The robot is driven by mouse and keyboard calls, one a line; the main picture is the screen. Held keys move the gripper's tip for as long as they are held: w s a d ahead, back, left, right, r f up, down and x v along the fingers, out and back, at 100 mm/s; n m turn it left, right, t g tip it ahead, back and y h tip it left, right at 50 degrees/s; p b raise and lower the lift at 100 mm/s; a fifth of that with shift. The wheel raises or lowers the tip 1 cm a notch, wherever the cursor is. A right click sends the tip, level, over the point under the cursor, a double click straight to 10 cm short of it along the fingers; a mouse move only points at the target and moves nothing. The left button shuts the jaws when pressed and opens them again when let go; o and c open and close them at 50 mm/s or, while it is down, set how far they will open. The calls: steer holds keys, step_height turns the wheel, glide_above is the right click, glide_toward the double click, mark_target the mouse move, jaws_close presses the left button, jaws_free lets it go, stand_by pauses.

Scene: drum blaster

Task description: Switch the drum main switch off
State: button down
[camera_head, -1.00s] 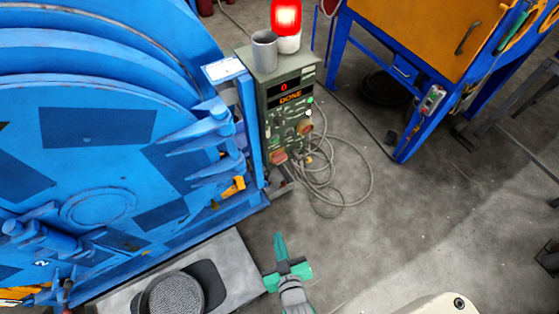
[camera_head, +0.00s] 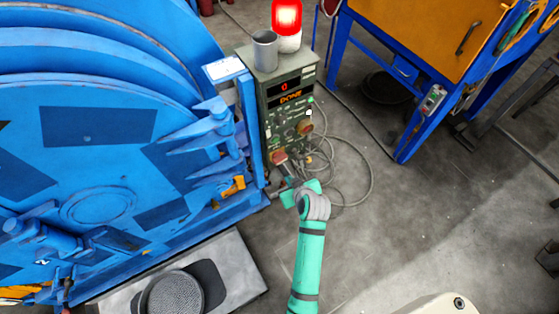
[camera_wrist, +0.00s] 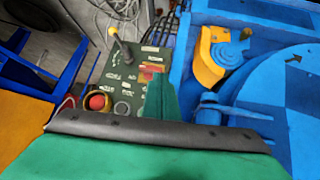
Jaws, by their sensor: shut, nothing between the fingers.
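The drum's green control box (camera_head: 289,100) stands beside the big blue drum blaster (camera_head: 100,150). Its display reads 0 and DONE. A red switch (camera_head: 279,157) sits low on the left of its panel; in the wrist view a red-and-yellow part, probably this switch (camera_wrist: 152,70), shows just past the fingertips, partly covered. My gripper (camera_head: 288,178) is shut and empty, just below and in front of the red switch. In the wrist view my gripper (camera_wrist: 162,88) reaches over the panel; whether it touches the switch cannot be told.
Cables (camera_head: 340,170) loop on the floor to the right. A red lamp (camera_head: 287,18) and grey cup (camera_head: 265,50) top the box.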

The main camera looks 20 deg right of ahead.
steer(key=w+d+r+y, duration=0.1)
steer(key=w+d+r, duration=0.1)
steer(key=w+r, duration=0.3)
steer(key=shift+w+n+y, duration=0.4)
steer(key=shift+w, duration=0.15)
steer(key=shift+d, duration=0.1)
glide_above(276, 159)
steer(key=s, duration=0.3)
step_height(276, 159, down, 7)
step_height(276, 159, down, 2)
steer(key=shift+s+f, duration=0.15)
steer(key=shift+f, duration=0.1)
steer(key=shift+d+f, duration=0.15)
steer(key=shift+f, duration=0.7)
